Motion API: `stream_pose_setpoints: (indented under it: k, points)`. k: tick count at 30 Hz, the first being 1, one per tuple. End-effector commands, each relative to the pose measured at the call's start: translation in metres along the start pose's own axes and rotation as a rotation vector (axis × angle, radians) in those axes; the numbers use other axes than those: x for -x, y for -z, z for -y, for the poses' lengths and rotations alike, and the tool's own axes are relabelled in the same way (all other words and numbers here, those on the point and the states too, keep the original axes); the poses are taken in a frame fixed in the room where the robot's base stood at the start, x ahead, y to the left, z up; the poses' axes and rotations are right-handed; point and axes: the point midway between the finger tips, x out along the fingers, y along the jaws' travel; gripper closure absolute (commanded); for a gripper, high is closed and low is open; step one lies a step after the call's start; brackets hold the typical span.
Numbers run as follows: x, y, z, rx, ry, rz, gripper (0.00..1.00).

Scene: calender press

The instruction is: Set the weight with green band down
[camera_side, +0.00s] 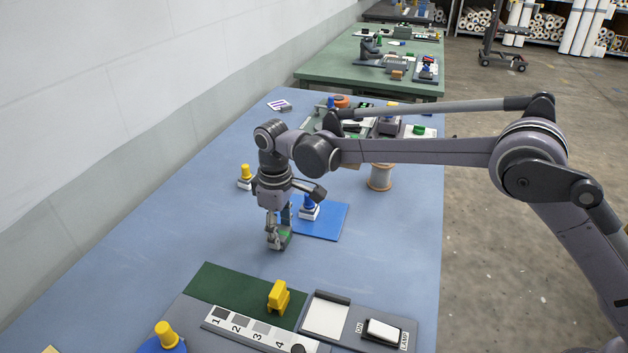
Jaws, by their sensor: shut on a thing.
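My gripper (277,236) points down over the blue table, left of the blue mat's near corner. It is shut on the weight with green band (285,241), a small dark piece with green on it, partly hidden by the fingers. The weight is at or just above the table top; I cannot tell whether it touches.
The blue mat (328,222) carries a blue-knobbed piece (309,212), close right of my gripper. A yellow-knobbed piece (245,174) stands behind left. In front lie a numbered panel (258,330) and a yellow block (278,296). A spool (380,178) stands right. The table's left is clear.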

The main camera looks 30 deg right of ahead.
Motion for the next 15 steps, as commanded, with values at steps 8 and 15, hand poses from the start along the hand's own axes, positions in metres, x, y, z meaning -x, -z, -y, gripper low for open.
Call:
stream_pose_setpoints:
  k: [8, 15]
  points:
    - [-0.0008, 0.0001, -0.0001, 0.000, 0.000, 0.000, 0.29]
    - [0.0035, -0.0001, 0.0000, 0.000, 0.000, 0.000, 0.29]
